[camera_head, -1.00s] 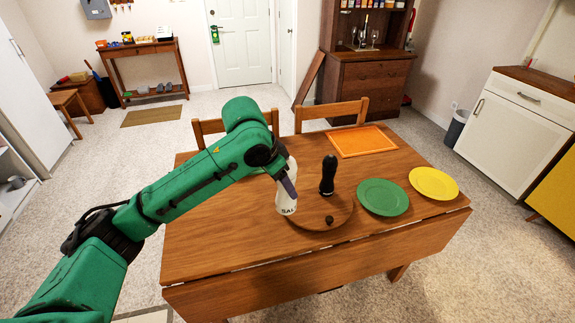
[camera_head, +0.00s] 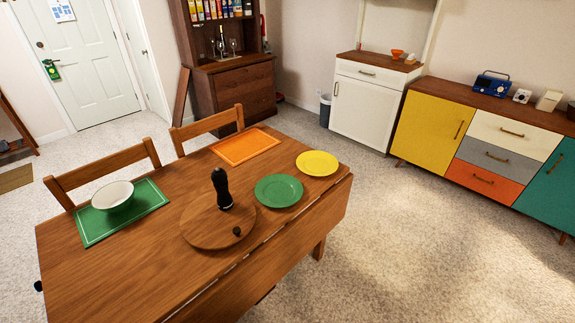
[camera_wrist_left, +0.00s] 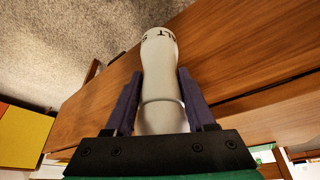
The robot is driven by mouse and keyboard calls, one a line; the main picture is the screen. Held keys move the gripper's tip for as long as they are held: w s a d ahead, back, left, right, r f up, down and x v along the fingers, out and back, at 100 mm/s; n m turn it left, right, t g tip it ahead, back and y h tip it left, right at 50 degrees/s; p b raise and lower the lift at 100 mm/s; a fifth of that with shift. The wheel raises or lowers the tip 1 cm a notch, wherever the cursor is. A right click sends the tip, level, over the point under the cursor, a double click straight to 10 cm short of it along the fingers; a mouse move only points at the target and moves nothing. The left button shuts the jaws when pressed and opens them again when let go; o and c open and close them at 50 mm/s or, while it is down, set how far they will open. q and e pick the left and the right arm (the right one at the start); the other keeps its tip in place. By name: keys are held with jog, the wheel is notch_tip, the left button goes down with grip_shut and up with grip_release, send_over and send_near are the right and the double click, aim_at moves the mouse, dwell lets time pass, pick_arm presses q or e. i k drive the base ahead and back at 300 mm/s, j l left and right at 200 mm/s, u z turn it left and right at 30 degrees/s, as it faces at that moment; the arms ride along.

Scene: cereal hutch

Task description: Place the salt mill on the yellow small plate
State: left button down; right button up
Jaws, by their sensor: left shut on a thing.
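The white salt mill (camera_wrist_left: 160,75), with dark lettering near its far end, is between the purple fingers of my left gripper (camera_wrist_left: 160,88) in the left wrist view. The gripper is shut on it. The mill and this gripper are outside the head view. The yellow small plate (camera_head: 317,163) lies empty near the table's right end in the head view, behind and right of a green plate (camera_head: 279,190). My right gripper is in neither view.
A round wooden board (camera_head: 200,230) on the table (camera_head: 130,275) carries a dark upright mill (camera_head: 221,188) and a small dark knob. A white bowl (camera_head: 112,195) stands on a green mat.

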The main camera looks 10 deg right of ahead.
aim_at(317, 164)
jog(key=i+l, duration=0.15)
jog(key=l, duration=0.25)
jog(key=i+l+u, duration=0.15)
jog(key=l, duration=0.25)
jog(key=i+l, duration=0.1)
jog(key=l, duration=0.35)
jog(key=u, duration=0.05)
